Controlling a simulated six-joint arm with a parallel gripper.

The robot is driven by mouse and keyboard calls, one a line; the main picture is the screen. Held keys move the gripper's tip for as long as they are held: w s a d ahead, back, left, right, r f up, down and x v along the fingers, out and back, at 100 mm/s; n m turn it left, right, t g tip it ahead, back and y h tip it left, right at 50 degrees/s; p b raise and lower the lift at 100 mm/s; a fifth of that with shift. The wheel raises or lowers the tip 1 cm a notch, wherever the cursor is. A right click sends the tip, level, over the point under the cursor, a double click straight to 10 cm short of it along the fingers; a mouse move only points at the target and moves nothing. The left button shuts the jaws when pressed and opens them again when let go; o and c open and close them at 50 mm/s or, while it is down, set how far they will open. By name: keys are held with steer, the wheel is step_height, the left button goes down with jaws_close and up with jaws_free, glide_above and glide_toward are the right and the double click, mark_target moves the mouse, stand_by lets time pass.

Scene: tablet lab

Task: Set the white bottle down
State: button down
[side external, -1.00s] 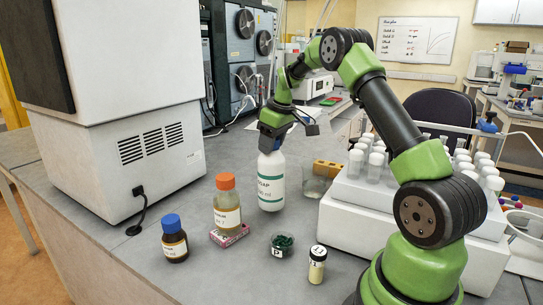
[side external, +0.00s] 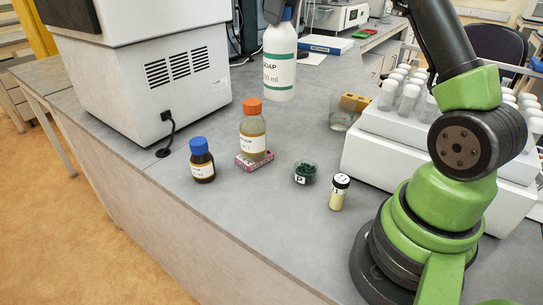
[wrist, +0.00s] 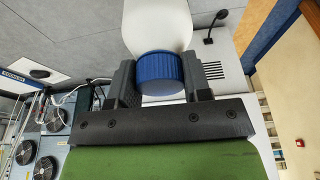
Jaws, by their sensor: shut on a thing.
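The white bottle (side external: 280,72) has a green-banded label and a blue cap. It is upright at the upper middle of the side view, behind the orange-capped bottle. My gripper (side external: 279,12) is at its top, cut off by the upper edge of the picture. In the wrist view, my gripper (wrist: 160,80) is shut with one finger on each side of the blue cap (wrist: 160,70), and the white bottle body (wrist: 158,22) lies beyond it. I cannot tell whether the bottle's base touches the grey bench (side external: 225,205).
Nearby are a brown blue-capped bottle (side external: 202,162), a dish of dark green bits (side external: 305,174), a small vial (side external: 338,194) and a beaker (side external: 340,115). A white machine (side external: 150,75) is left, a tube rack (side external: 430,135) right.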

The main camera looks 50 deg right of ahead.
steer(key=shift+s+a+n+y, duration=0.35)
steer(key=shift+s+a+n, duration=0.65)
steer(key=shift+a, duration=2.3)
steer(key=shift+s+a+n+y, duration=0.4)
steer(key=shift+a+n, duration=1)
steer(key=shift+a, duration=1.9)
steer(key=s+a+f+n+g+y, duration=0.1)
steer(key=s+a+f+n+g, duration=0.2)
steer(key=n, duration=0.4)
steer(key=s+a+f+n+g+y, duration=0.1)
steer(key=s+a+f+n, duration=0.2)
steer(key=s+n, duration=0.4)
step_height(320, 180, down, 10)
steer(key=w+n, duration=0.1)
steer(key=shift+a+r, duration=0.15)
steer(key=c, duration=0.6)
jaws_free()
steer(key=shift+o, duration=0.2)
